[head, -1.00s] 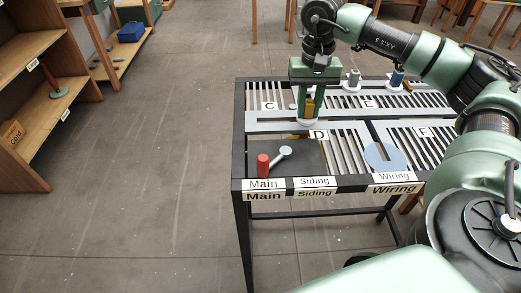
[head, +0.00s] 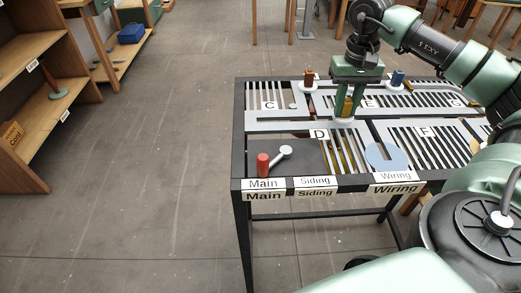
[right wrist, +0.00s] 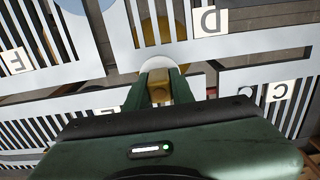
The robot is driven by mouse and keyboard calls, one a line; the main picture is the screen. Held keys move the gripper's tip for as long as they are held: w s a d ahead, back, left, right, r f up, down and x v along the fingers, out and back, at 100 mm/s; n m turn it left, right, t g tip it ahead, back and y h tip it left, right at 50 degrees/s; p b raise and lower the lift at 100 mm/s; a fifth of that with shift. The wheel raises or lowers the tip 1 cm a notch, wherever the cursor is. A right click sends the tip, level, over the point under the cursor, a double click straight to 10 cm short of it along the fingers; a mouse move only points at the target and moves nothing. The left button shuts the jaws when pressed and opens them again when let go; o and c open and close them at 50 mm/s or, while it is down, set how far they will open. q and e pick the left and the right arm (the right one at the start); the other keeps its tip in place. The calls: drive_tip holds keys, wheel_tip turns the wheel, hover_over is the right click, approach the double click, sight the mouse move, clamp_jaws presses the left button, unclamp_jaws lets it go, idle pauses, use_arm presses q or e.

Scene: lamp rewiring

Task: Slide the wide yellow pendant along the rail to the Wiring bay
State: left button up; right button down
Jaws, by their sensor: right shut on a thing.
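The rail is a slotted light-grey panel on a dark table (head: 290,126). My right gripper (head: 345,114) is shut on the yellow block (head: 348,106) of the wide yellow pendant, just behind the D label. In the right wrist view, the fingers (right wrist: 158,90) clasp the yellow block (right wrist: 160,86) above a white disc (right wrist: 164,66). A wide yellow shape (right wrist: 154,32) shows below the panel through the slots. My left gripper is out of view.
A brown post (head: 309,78) and a blue post (head: 397,78) stand on white discs along the back slot. A red cylinder (head: 263,164) and a grey lever (head: 283,152) are at the Main corner. Wooden shelves (head: 40,60) stand left, across open floor.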

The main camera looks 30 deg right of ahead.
drive_tip(key=shift+s+d, duration=0.2)
drive_tip(key=shift+d, duration=0.1)
drive_tip(key=s+d, duration=0.2)
drive_tip(key=d, duration=0.1)
drive_tip(key=s+d, duration=0.1)
drive_tip(key=d, duration=0.1)
idle(0.5)
drive_tip(key=shift+s+b, duration=0.1)
drive_tip(key=shift+b, duration=0.2)
